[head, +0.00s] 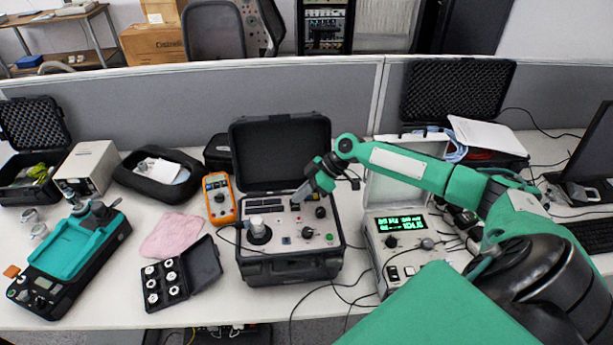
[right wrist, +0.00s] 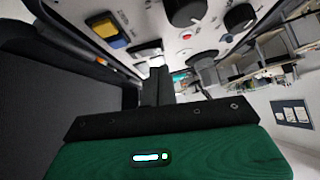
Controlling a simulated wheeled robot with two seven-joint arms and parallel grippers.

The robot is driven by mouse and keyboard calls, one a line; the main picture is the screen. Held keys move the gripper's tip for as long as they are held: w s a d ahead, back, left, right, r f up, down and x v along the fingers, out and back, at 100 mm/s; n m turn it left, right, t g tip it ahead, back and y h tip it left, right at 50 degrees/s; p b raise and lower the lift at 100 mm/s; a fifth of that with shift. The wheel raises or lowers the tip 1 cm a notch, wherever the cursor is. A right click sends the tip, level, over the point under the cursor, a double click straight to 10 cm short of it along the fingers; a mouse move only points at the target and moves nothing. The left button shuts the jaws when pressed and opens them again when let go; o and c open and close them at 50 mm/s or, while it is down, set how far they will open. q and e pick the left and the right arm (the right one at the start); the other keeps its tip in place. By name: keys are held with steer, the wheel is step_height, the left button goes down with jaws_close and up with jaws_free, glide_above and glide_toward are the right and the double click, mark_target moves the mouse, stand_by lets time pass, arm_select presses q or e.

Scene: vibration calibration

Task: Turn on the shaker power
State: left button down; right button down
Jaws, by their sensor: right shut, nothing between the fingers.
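The shaker (head: 290,262) is a black case with its lid open, in the middle of the table. Its light panel holds several black knobs, dark slots and a round fitting at the left. My right gripper (head: 302,193) is over the back right part of this panel, with its fingers shut and empty. In the right wrist view, the shut fingers (right wrist: 168,84) point at the panel (right wrist: 165,22), where knobs, a red button (right wrist: 186,36) and a yellow-and-blue part (right wrist: 105,28) show. I cannot tell whether the fingertips touch the panel. My left gripper is out of view.
A control box with a lit green display (head: 402,224) stands right of the shaker, with cables around it. An orange multimeter (head: 219,198), a pink cloth (head: 172,235) and a small black case of round parts (head: 166,284) lie to the left. A grey partition stands behind.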

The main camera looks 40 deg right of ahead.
steer(key=shift+f, duration=0.7)
